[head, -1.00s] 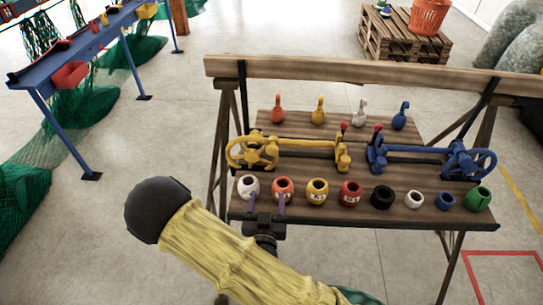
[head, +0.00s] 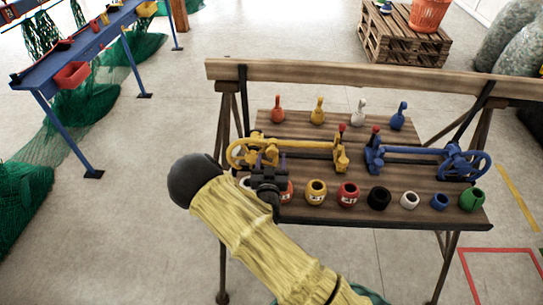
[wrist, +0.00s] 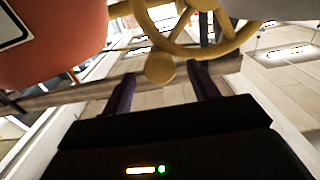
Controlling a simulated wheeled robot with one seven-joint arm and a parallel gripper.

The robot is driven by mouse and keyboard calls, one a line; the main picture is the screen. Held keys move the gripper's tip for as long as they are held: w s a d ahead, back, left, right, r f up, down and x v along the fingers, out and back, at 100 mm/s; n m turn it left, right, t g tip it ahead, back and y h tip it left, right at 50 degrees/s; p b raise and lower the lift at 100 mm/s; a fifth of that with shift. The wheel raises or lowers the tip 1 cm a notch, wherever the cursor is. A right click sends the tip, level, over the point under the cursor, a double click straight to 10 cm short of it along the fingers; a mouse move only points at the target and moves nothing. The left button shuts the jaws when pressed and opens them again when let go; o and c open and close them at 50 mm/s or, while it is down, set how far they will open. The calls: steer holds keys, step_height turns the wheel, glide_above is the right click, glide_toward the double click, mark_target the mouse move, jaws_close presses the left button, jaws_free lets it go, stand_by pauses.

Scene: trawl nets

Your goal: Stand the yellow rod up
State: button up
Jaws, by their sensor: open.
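The yellow handwheel (head: 246,153) stands at the left of the wooden bench. A yellow rod (head: 305,147) runs from it, lying about level, to a yellow bracket (head: 341,158) with a red-tipped lever. My gripper (head: 270,162) is open and empty, in front of the wheel and the left part of the rod in the head view. In the wrist view the yellow wheel (wrist: 205,30) and its round knob (wrist: 160,67) show just beyond my fingertips (wrist: 162,75). The knob appears between the fingers; I cannot tell whether they touch it.
A blue handwheel (head: 462,161) with a similar mechanism is at the right. A row of coloured pots, including a yellow one (head: 316,192), lines the front. An orange pot (wrist: 50,40) looms close in the wrist view. Several small flasks stand behind, including a yellow one (head: 318,110).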

steer(key=shift+w, duration=0.6)
steer(key=shift+c, duration=0.2)
jaws_close()
steer(key=shift+w+d+r, duration=0.15)
steer(key=shift+r, duration=0.05)
